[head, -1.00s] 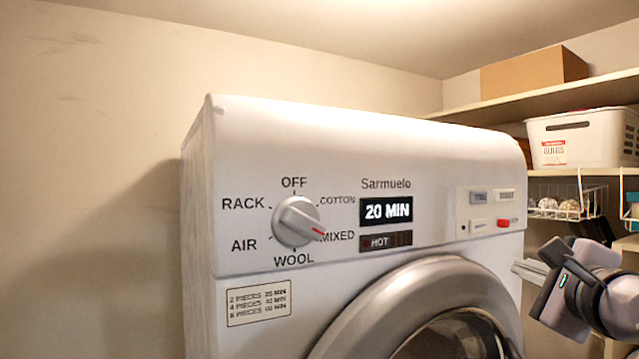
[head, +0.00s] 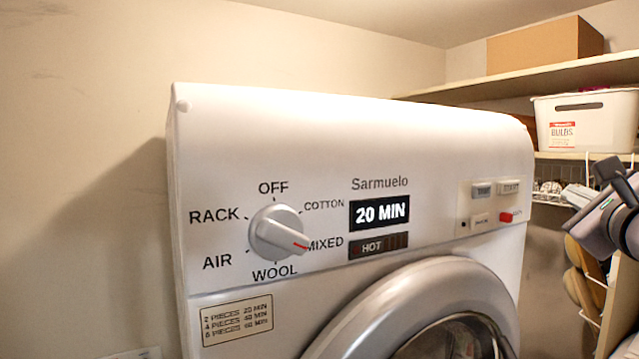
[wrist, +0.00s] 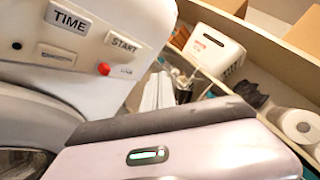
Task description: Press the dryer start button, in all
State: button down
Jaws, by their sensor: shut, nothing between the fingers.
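The white dryer (head: 330,130) fills the middle of the head view. Its START button (head: 509,187) is at the upper right of the button panel, and it shows close up in the wrist view (wrist: 123,43). The TIME button (head: 482,190) is left of it, and a small red button (head: 506,217) is below. The dial (head: 277,232) has its red mark toward MIXED. The display (head: 380,213) reads 20 MIN. My gripper (head: 575,195) is shut and empty, right of the panel and apart from the START button; its fingers also show in the wrist view (wrist: 157,91).
Shelves (head: 520,82) stand right of the dryer with a cardboard box (head: 545,45) and a white BULBS basket (head: 590,118). The wrist view shows paper rolls (wrist: 298,126) at the right. The round dryer door (head: 400,300) appears closed below the panel.

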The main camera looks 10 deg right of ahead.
jog(key=b, duration=0.1)
send_near(518, 186)
jog(key=shift+d+x, duration=0.15)
jog(key=shift+x, duration=0.95)
jog(key=shift+d+x, duration=0.15)
jog(key=shift+x, duration=0.95)
jog(key=shift+w+a, duration=0.15)
jog(key=shift+w, duration=0.1)
